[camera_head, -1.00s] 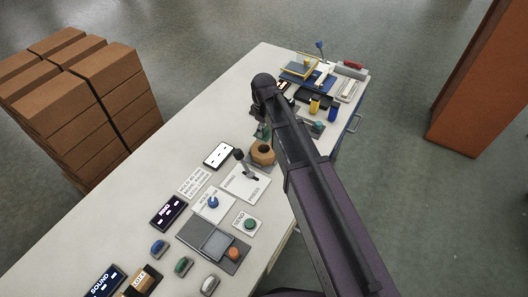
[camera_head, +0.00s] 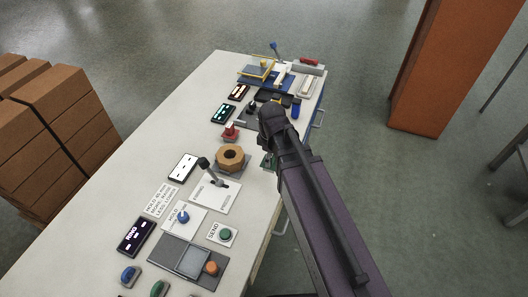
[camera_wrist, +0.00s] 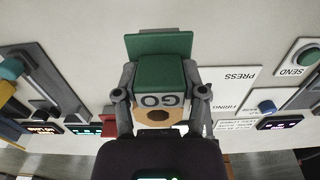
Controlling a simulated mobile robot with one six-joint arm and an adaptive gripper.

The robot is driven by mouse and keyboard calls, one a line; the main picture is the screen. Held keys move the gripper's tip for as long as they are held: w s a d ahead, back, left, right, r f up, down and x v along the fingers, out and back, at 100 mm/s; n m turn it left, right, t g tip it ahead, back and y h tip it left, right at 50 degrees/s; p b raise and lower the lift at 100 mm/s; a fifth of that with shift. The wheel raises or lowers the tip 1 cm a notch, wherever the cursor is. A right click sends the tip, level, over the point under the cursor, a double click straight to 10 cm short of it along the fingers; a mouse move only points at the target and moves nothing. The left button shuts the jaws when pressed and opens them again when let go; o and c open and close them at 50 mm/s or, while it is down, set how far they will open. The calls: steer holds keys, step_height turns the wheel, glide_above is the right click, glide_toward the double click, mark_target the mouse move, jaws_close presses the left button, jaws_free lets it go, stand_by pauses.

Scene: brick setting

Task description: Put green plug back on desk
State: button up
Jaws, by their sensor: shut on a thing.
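The green plug (camera_wrist: 159,75) is a green block with a wider green plate at one end and a face lettered GO. It fills the space between the fingers of my gripper (camera_wrist: 160,94) in the wrist view. My gripper is shut on it. In the head view only a little of the green plug (camera_head: 267,160) shows beside my dark arm, near the desk's right edge. The arm hides most of the gripper there. The white desk (camera_head: 110,195) runs diagonally under it. I cannot tell whether the plug touches the desk.
Left of the plug are an orange-brown ring (camera_head: 230,155), a red plug (camera_head: 230,132) and a lever plate (camera_head: 215,195). Yellow and blue items crowd the desk's far end. Brown boxes (camera_head: 55,130) stand left of the desk. The desk's left strip is bare.

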steer(key=shift+s+d+f, duration=0.3)
steer(key=shift+s+d, duration=0.25)
steer(key=shift+d, duration=0.25)
steer(key=shift+w, duration=0.1)
steer(key=w+a, duration=0.1)
steer(key=w, duration=0.3)
steer(key=w+a+f+b, duration=0.1)
steer(key=w, duration=0.4)
steer(key=w+a, duration=0.1)
steer(key=w, duration=0.4)
steer(key=shift+w+f+b, duration=0.15)
steer(key=shift+b, duration=0.15)
steer(key=shift+w+a, duration=0.1)
steer(key=shift+w, duration=0.4)
steer(key=shift+w+f+b, duration=0.15)
steer(key=shift+f+b, duration=0.25)
step_height(320, 180, down, 3)
steer(key=b, duration=0.3)
steer(key=shift+f, duration=0.1)
